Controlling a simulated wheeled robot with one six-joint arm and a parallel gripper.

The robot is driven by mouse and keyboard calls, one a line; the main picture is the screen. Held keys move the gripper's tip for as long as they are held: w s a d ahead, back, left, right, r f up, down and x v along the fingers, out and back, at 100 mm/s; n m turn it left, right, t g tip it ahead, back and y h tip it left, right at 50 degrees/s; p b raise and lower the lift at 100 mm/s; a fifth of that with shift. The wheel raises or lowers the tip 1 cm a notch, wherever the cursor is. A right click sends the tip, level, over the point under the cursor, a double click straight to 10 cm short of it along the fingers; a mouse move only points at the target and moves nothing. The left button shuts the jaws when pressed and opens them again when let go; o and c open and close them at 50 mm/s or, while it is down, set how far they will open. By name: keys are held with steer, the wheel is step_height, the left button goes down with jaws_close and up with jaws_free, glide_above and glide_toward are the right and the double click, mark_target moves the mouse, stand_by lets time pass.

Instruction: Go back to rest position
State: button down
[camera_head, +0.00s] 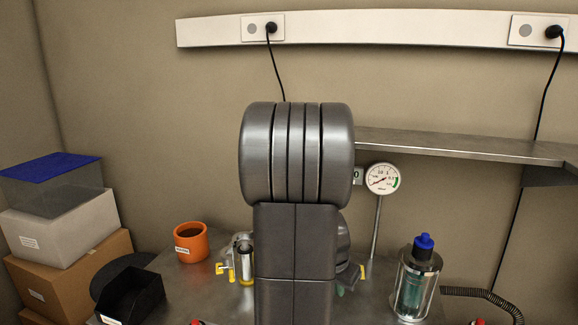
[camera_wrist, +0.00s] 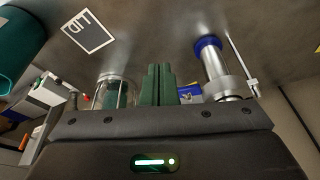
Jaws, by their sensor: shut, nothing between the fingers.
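My gripper (camera_wrist: 158,85) shows in the wrist view as two green fingers pressed together at the middle, with nothing between them. In the head view my own dark grey arm fills the middle and hides the gripper. In the wrist view a clear glass vessel (camera_wrist: 113,92) is left of the fingers. A metal cylinder with a blue end (camera_wrist: 212,60) is to their right. The fingers look apart from both.
On the metal bench, an orange pot (camera_head: 190,242) and black bin (camera_head: 131,297) stand left. A glass jar with blue cap (camera_head: 415,281) and round gauge (camera_head: 383,178) stand right. A shelf (camera_head: 460,146) juts from the wall. Stacked boxes (camera_head: 62,235) are far left.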

steer(key=s+a+r+m, duration=0.1)
steer(key=s+r, duration=0.2)
steer(key=r, duration=0.5)
steer(key=shift+a+p, duration=0.3)
steer(key=shift+p, duration=0.05)
steer(key=shift+s, duration=0.15)
